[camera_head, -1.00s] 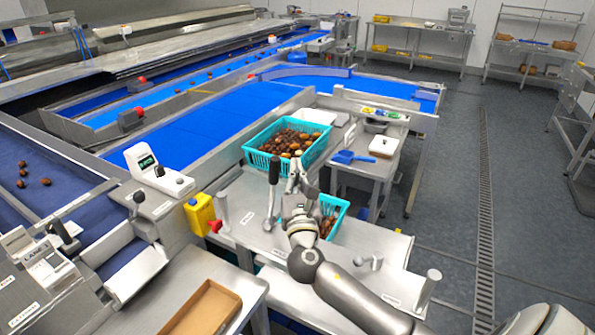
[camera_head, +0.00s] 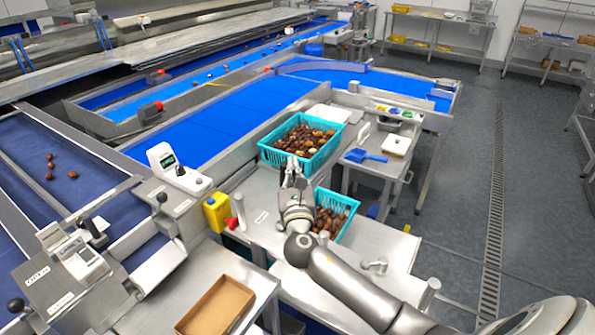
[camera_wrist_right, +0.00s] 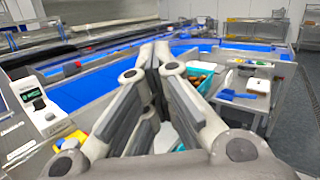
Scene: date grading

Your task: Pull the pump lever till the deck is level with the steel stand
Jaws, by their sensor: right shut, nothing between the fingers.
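My right gripper (camera_head: 291,166) stands above the steel surface in the head view, its fingers together and empty, in front of the upper teal crate. In the right wrist view its fingers (camera_wrist_right: 154,58) meet at their tips. The pump lever, a dark-gripped upright handle in the earlier head frame, does not show now; my gripper and arm cover that place. A steel deck (camera_head: 262,188) lies left of the gripper. A further steel surface (camera_head: 375,243) lies to the right of my forearm. Which is the stand, and whether they are level, I cannot tell. My left gripper is out of view.
A teal crate of dates (camera_head: 262,152) stands behind the gripper, and a second teal crate (camera_head: 349,222) beside it. A cardboard tray (camera_head: 216,306) lies in front. Floor at right is clear.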

